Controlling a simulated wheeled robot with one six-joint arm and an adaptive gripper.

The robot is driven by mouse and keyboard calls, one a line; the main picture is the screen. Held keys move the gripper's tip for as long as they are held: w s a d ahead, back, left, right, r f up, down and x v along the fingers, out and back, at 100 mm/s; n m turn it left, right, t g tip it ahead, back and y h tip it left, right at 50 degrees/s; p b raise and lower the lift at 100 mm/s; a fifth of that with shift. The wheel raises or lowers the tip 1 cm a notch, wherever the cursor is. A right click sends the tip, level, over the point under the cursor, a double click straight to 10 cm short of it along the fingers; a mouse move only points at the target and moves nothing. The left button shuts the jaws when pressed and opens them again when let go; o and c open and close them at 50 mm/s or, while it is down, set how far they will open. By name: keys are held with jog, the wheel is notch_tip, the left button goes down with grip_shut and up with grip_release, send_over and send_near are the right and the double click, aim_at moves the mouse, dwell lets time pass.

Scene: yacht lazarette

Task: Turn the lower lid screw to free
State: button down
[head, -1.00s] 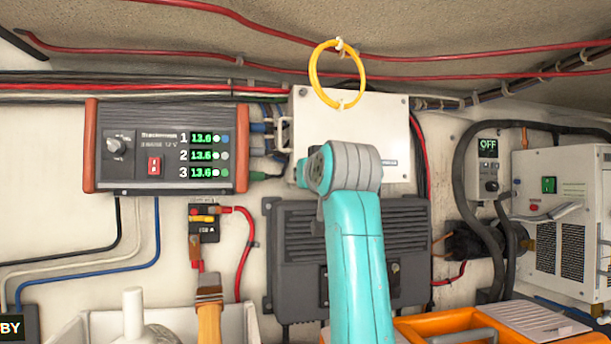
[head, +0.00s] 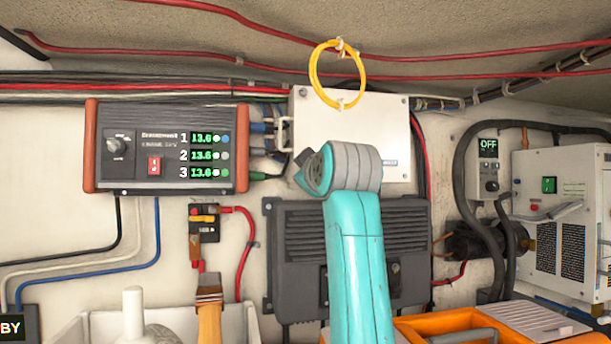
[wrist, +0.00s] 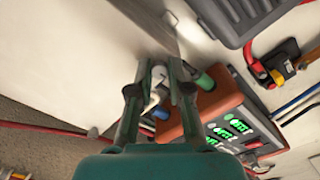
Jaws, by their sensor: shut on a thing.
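The white box (head: 350,120) with its flat lid is on the wall, partly behind my teal arm. Its lid also fills the upper left of the wrist view (wrist: 80,50). In the wrist view my gripper (wrist: 160,64) has its two dark fingers close together at the lid's lower corner, shut on the lower lid screw. The screw is hidden between the fingertips. A pale handle (head: 281,135) at the box's left side shows partly behind the fingers in the wrist view. In the head view my arm hides the fingers and the box's lower left corner.
The charger (head: 167,147) with green displays sits close to the left, with cable glands between it and the box. A dark finned unit (head: 290,245) is below. A yellow loop (head: 314,75) hangs over the box's top. An orange toolbox (head: 410,328) stands below right.

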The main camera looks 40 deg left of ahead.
dwell(0.4)
jog(key=c, duration=1.1)
grip_release()
jog(key=v, duration=1.2)
